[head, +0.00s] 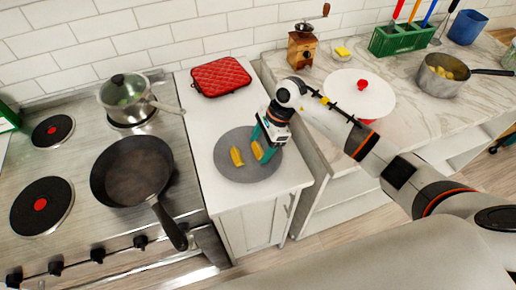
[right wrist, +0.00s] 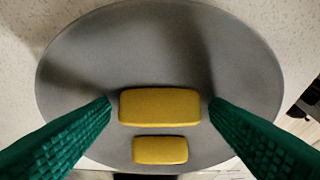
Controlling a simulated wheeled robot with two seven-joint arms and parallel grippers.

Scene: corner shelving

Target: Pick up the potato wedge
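Two yellow potato wedges lie on a round grey plate (head: 232,172) on the white counter. The right-hand wedge (head: 257,150) is under my right gripper (head: 264,146); the other wedge (head: 236,156) lies just to its left. In the right wrist view, the larger-looking wedge (right wrist: 160,106) sits between the two green fingertips of my right gripper (right wrist: 160,104), with a narrow gap on each side. The smaller-looking wedge (right wrist: 160,150) lies just below it in that picture. My right gripper is open around the wedge. My left gripper is not in view.
A black frying pan (head: 131,170) and a lidded pot (head: 126,97) are on the stove at left. A red quilted pad (head: 220,76) lies behind the plate. A white lidded dish (head: 360,95), a grinder (head: 302,48) and a pot (head: 442,78) stand on the right counter.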

